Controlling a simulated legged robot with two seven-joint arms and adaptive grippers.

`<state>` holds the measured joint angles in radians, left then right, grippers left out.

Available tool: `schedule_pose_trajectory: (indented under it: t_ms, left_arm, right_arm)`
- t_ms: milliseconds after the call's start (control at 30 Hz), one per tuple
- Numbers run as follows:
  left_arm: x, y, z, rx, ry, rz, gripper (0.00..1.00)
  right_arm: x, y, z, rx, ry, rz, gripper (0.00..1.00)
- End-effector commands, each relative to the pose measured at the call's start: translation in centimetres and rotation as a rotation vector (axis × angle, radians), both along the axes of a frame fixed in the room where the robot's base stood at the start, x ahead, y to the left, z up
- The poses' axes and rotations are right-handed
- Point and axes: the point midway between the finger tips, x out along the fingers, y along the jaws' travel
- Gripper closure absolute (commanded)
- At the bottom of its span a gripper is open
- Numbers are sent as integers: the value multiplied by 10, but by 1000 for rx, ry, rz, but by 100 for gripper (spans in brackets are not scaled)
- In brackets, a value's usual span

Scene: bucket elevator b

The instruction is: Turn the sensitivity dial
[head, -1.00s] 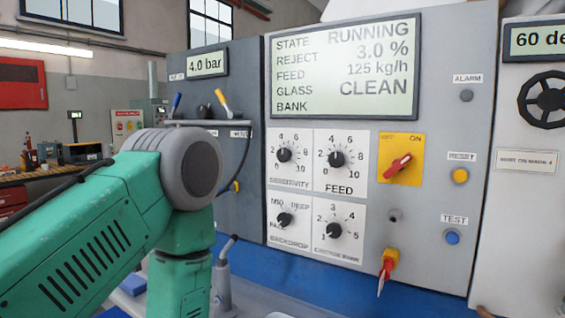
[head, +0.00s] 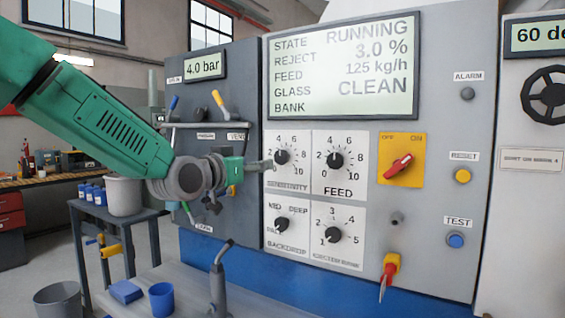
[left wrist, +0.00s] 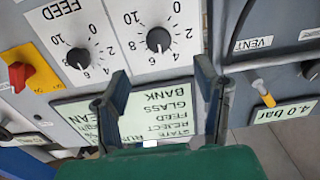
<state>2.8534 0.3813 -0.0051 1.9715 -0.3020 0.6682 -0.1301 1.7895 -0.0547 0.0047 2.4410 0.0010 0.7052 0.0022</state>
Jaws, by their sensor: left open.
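The sensitivity dial (head: 282,157) is a black knob on a white scale plate at the upper left of the panel's dials. It shows upside down in the left wrist view (left wrist: 159,40), beyond the fingertips and roughly in line with the gap between them. My left gripper (head: 267,165) is just left of the dial in the head view, with a fingertip overlapping the plate's left edge. In the left wrist view my left gripper (left wrist: 163,72) has its two dark fingers wide apart and nothing between them. My right gripper is out of view.
The feed dial (head: 336,160) is right of the sensitivity dial, and the backdrop dial (head: 282,224) is below it. A yellow plate with a red switch (head: 398,167) is farther right. Levers (head: 222,103) stand left of the display. A grey post (head: 218,279) stands in front of the panel.

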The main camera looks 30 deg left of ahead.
Motion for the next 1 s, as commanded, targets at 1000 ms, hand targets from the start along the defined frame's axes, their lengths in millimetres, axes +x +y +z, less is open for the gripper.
schedule_pose_trajectory:
  t_ms: [1000]
  left_arm:
    - [124,-11,0,0,1,0,44]
  right_arm:
    - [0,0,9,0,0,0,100]
